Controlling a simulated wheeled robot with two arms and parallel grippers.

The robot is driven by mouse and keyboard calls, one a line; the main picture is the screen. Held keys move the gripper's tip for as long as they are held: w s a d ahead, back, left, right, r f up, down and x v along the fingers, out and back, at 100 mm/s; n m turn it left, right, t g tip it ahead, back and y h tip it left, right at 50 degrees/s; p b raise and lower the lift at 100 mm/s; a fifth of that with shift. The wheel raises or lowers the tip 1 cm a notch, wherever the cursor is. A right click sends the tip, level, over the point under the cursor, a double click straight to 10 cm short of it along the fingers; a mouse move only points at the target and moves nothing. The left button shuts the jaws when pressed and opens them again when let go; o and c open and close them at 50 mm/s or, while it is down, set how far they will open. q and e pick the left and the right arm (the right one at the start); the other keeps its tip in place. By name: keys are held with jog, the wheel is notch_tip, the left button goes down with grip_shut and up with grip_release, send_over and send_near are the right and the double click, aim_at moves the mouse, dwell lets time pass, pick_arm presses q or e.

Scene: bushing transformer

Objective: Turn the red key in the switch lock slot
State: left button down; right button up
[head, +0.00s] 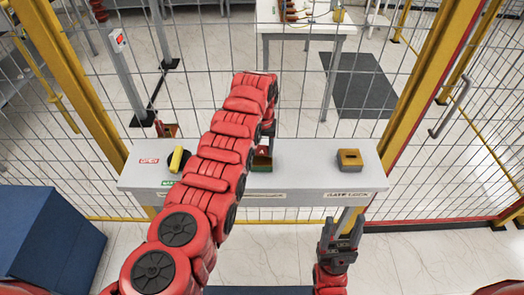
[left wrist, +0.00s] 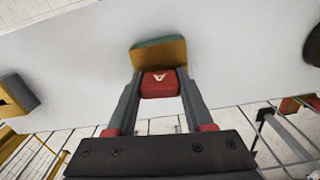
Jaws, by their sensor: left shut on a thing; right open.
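The red key (left wrist: 161,84), with a pale letter mark, sits at a yellow and green switch lock block (left wrist: 158,53) on the grey panel in the left wrist view. My left gripper (left wrist: 161,90) is shut on the key, one finger on each side. In the head view the key (head: 262,151) shows just right of my red arm, above the dark and green lock (head: 262,164). My arm hides most of the left gripper there. I cannot tell how deep the key sits. My right gripper (head: 340,228) is open and empty, below the panel's front edge.
The grey panel (head: 310,160) runs along a wire mesh fence. A yellow block with a dark slot (head: 349,160) sits near the GATE LOCK label. A yellow and black knob (head: 179,160) is beside the OPEN label. A blue box (head: 50,240) stands at the left.

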pick_arm(q)
jog(key=shift+n, duration=0.6)
jog(key=shift+f, duration=0.1)
jog(key=c, duration=0.7)
grip_release()
jog(key=shift+n, duration=0.3)
jog(key=shift+c, duration=0.2)
jog(key=o, duration=0.5)
jog(key=shift+o, duration=0.2)
jog(key=shift+r, duration=0.2)
